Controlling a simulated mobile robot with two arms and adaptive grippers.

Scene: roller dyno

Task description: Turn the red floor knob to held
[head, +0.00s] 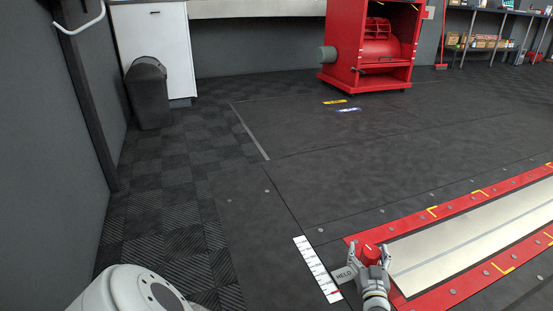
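The red floor knob (371,254) is at the near left corner of the red-framed floor plate. The fingers look open, with a small gap beside the knob; contact cannot be made out. A grey label reading HELD (343,274) lies just left of the gripper. A white scale strip (317,270) with dark marks lies farther left, with a small red mark near its lower end. The knob's lower part is hidden by the gripper.
The red-framed roller bed (470,245) with yellow corner marks runs off to the right. A red blower machine (372,50) stands at the back. A grey bin (149,92) and white cabinet (157,50) stand at back left. The dark floor between is clear.

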